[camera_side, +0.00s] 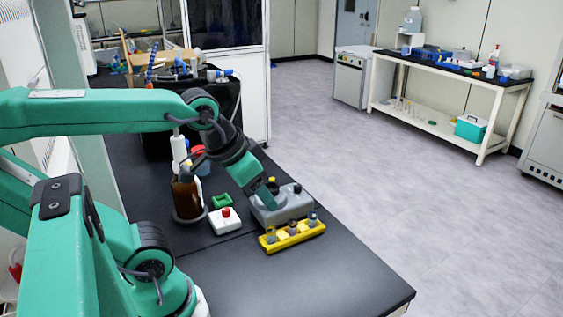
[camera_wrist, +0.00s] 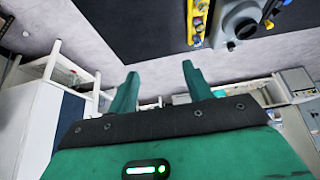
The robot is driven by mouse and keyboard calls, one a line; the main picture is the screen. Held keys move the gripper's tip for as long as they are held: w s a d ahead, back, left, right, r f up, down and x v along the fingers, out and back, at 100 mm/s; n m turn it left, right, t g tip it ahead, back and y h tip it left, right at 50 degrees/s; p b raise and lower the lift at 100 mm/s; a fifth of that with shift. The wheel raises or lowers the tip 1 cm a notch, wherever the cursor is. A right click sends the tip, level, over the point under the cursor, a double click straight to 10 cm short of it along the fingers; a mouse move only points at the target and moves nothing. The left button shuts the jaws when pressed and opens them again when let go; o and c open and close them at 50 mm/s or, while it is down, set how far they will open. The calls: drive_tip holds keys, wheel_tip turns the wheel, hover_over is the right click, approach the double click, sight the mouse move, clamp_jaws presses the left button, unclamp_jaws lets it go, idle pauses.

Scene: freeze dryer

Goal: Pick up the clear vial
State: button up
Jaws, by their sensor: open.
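A yellow rack (camera_side: 292,237) lies on the black bench near its right edge and holds a few small vials (camera_side: 292,228) with dark tops. I cannot tell which of them is the clear vial. My gripper (camera_side: 269,190) is above and behind the rack, seen in front of the grey device, and is apart from the vials. In the wrist view my gripper (camera_wrist: 160,78) shows two spread green fingers with nothing between them.
A grey device (camera_side: 290,207) with a dark knob stands right behind the rack. A white box with a red button (camera_side: 225,220), a green piece (camera_side: 221,201) and a brown bottle (camera_side: 187,195) stand to the left. The front of the bench (camera_side: 310,278) is clear.

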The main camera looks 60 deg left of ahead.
drive_tip(key=shift+w, duration=0.15)
drive_tip(key=m+g, duration=0.4)
drive_tip(key=g, duration=0.1)
hover_over(293, 219)
wheel_tip(293, 219, down, 13)
drive_tip(key=shift+d+r, duration=0.1)
drive_tip(key=shift+a+f+m+g, duration=0.2)
drive_tip(key=shift+f+m+g, duration=0.1)
drive_tip(key=shift+f, duration=0.1)
drive_tip(key=shift+f, duration=1.2)
drive_tip(key=shift+f, duration=0.1)
